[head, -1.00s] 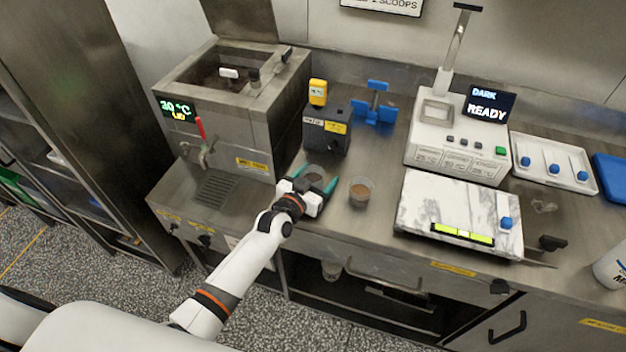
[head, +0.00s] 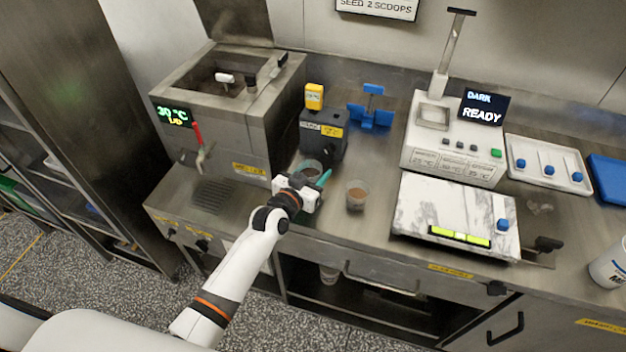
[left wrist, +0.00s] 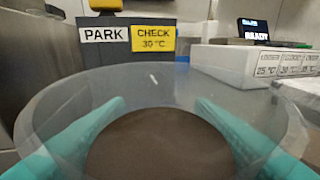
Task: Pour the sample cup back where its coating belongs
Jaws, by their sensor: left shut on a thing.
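My left gripper (head: 312,176) is shut on a clear cup (head: 310,167) with dark brown coating in it. In the left wrist view the teal fingers (left wrist: 160,130) lie on both sides of the cup's wall, and the brown coating (left wrist: 160,145) shows inside. The cup looks upright, in front of the dark park block (head: 323,133); whether it touches the counter is unclear. A second clear cup (head: 357,194) with brown contents stands on the counter to its right. The steel tank (head: 235,125) with a red-handled tap (head: 198,140) stands at the left. My right gripper is not in view.
A drip grate (head: 211,196) lies below the tap. A blue stand (head: 371,110) is behind, right of the park block. The white tester (head: 455,140) reads READY; a marble slab (head: 455,210) lies before it. A tray (head: 548,165) is at the right.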

